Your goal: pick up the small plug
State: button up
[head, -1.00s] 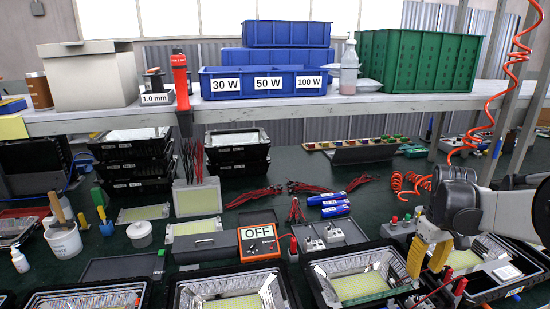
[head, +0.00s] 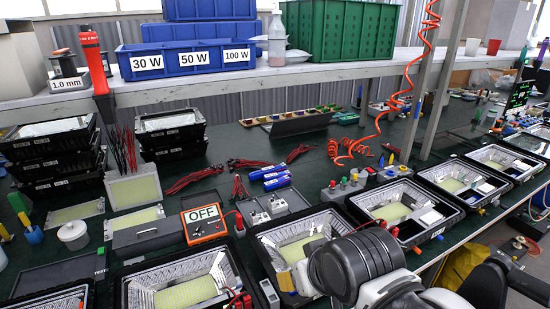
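I cannot tell for certain which piece is the small plug. Small coloured plug-like pieces show at the housings' edges: an orange one (head: 416,250), a blue one (head: 440,237) and another orange one (head: 482,210). Red and green knob-like pieces (head: 338,185) stand on a grey block behind the housings. My gripper (head: 287,281) is at the bottom centre, over the near edge of an open floodlight housing (head: 262,243). Only a yellow finger part shows; my dark wrist and pale arm hide the rest, so its opening and contents are not visible.
A row of open housings (head: 444,207) runs along the bench front. A tester reading OFF (head: 203,223), blue markers (head: 270,173) and red leads lie behind. A shelf with blue bins (head: 185,58) crosses above. An orange coiled hose (head: 409,95) hangs at centre right.

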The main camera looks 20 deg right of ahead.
aim_at(382, 225)
jog(key=z, duration=1.2)
